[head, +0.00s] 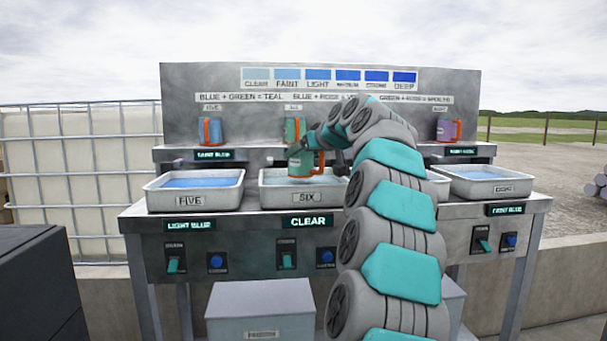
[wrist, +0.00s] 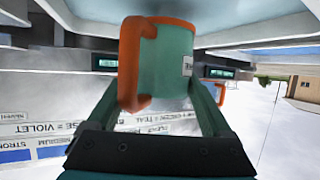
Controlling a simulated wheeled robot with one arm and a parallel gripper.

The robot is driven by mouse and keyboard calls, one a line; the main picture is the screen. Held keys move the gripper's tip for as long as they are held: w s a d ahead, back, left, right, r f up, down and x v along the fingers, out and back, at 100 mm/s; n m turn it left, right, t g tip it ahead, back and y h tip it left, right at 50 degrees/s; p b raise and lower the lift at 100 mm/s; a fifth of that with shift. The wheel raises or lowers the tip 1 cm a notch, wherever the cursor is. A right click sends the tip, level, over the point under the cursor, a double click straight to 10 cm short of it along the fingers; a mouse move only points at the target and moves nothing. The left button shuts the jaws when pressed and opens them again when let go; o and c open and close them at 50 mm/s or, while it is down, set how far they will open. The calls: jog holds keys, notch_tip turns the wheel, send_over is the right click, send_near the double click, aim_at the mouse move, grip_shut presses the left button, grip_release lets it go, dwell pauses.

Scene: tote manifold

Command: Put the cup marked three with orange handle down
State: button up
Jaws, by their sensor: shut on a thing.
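A green cup with an orange handle and rim (head: 304,164) is held over the tray marked SIX. The same cup fills the top middle of the wrist view (wrist: 166,58), with its handle on the left. A white label shows at its edge, but I cannot read the mark. My gripper (head: 303,148) is shut on the cup's body, one finger on each side in the wrist view. I cannot tell whether the cup's base touches the tray.
The tray SIX (head: 266,199) stands between tray FIVE (head: 151,202) and a tray mostly hidden by my arm; tray EIGHT (head: 532,187) is at right. Cups stand on the shelf behind, at left (head: 205,131), middle (head: 289,130) and right (head: 446,130). Switches line the bench front.

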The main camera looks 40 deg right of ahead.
aim_at(307, 168)
jog(key=shift+f, duration=2.35)
jog(key=shift+f+b, duration=0.2)
jog(key=shift+b, duration=0.2)
jog(key=o, duration=1.1)
jog(key=shift+o, duration=0.2)
jog(key=shift+r, duration=0.15)
jog(key=shift+r+p, duration=0.15)
jog(key=shift+p, duration=0.15)
jog(key=v, duration=1.2)
